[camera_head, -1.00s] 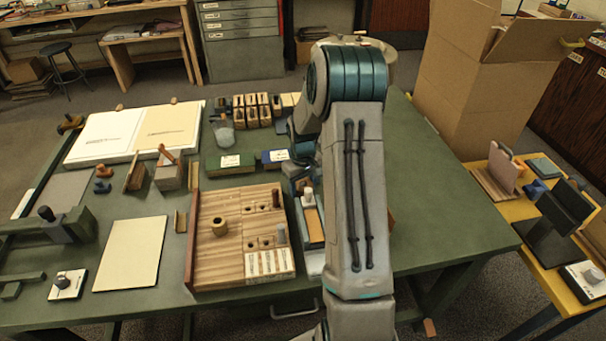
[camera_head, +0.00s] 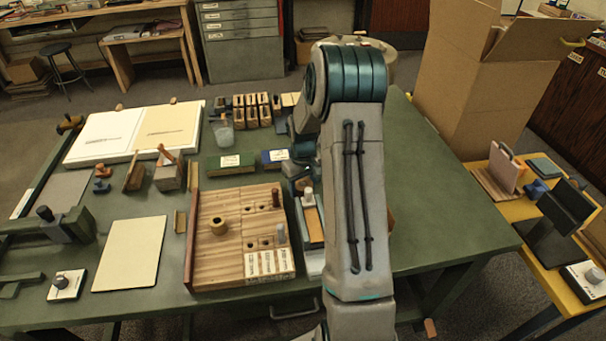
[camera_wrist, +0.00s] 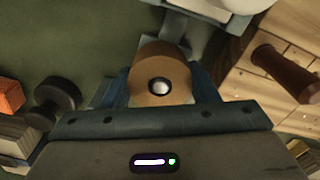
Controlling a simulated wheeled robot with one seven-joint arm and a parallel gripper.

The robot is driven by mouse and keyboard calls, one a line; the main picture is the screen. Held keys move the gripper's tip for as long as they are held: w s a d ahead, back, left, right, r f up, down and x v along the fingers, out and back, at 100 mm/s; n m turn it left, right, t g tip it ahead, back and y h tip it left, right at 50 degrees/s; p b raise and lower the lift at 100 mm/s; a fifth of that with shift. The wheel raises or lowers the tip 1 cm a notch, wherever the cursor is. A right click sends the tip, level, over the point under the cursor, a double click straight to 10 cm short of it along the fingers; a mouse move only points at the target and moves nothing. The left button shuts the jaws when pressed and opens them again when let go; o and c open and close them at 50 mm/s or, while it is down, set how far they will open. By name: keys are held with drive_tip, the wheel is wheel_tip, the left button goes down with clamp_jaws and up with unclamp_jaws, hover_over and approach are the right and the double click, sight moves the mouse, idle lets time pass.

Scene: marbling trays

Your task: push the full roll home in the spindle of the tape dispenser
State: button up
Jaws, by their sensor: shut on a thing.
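The full roll (camera_wrist: 146,88) is a brown tape roll with a dark-edged centre, seen face-on in the wrist view. A pale round end, seemingly the spindle, shows in its centre. My gripper (camera_wrist: 162,86) is shut on the roll, with a blue finger on each side of it. Pale blue-grey parts (camera_wrist: 192,34) behind the roll may belong to the tape dispenser; the roll and my gripper hide most of them. How deep the roll sits on the spindle cannot be told. In the head view my arm hides the roll and most of the gripper.
In the wrist view, a wooden board with a brown peg (camera_wrist: 283,70) is at the right, and a black knobbed object (camera_wrist: 54,102) and an orange block (camera_wrist: 10,96) are at the left.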

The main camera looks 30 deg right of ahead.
drive_tip(key=shift+f, duration=0.25)
idle(0.8)
drive_tip(key=shift+r, duration=0.2)
drive_tip(key=o, duration=1.1)
drive_tip(key=shift+w+r, duration=0.1)
drive_tip(key=shift+r, duration=0.3)
wheel_tip(320, 180, up, 13)
drive_tip(key=shift+r+b, duration=0.1)
drive_tip(key=shift+b, duration=0.4)
